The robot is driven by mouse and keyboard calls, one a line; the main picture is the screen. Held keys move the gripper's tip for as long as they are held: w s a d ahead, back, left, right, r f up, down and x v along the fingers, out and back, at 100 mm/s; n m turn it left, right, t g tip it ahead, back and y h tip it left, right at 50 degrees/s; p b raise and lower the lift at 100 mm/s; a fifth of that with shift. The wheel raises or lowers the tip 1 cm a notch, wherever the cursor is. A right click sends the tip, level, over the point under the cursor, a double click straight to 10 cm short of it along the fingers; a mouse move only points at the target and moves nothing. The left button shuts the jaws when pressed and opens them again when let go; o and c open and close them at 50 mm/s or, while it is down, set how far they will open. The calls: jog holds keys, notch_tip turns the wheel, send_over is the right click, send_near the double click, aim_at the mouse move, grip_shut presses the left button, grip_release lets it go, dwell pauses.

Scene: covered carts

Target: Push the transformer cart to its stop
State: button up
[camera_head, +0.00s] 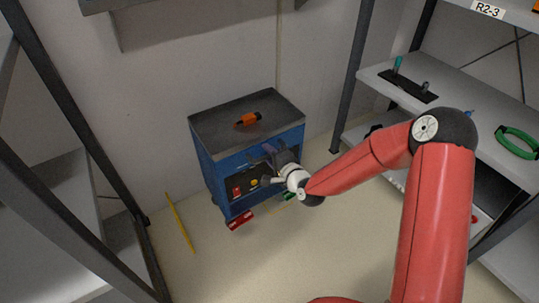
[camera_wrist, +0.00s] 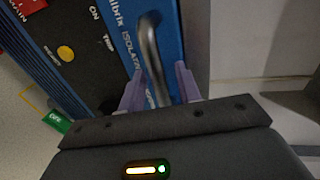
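The transformer cart (camera_head: 218,122) is a blue cabinet with a dark grey top. It stands near the back wall in the head view. My gripper (camera_head: 270,152) is at the cart's front face, near its upper edge. In the wrist view the cart's blue front panel (camera_wrist: 169,28) carries white lettering and a bent metal handle (camera_wrist: 151,50). My gripper (camera_wrist: 157,85) has its two pale purple fingers apart, one on each side of the handle. Gaps show beside the handle, so it looks open. The handle's lower end is hidden behind the gripper body.
An orange-and-black tool (camera_head: 249,119) lies on the cart top. A yellow strip (camera_head: 180,222) marks the floor left of the cart; a red piece (camera_head: 240,219) is by its front base. Shelving stands left (camera_head: 75,205) and right (camera_head: 455,105).

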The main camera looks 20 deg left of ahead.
aim_at(218, 170)
jog(key=shift+c, duration=0.3)
grip_shut()
jog(key=shift+a, duration=0.1)
jog(key=s+a+b, duration=0.1)
jog(key=s+a, duration=0.2)
jog(key=s+a+b, duration=0.2)
jog(key=s+a, duration=0.1)
jog(key=s, duration=0.1)
jog(key=s+a+b, duration=0.1)
jog(key=s+a, duration=0.2)
jog(key=s, duration=0.1)
jog(key=shift+a+f+b, duration=0.1)
jog(key=shift+f+b, duration=0.1)
jog(key=shift+b, duration=0.2)
jog(key=shift+s+a+r, duration=0.1)
jog(key=shift+s+a, duration=0.3)
jog(key=shift+s, duration=0.15)
jog(key=shift+o, duration=0.3)
grip_release()
jog(key=shift+a, duration=0.1)
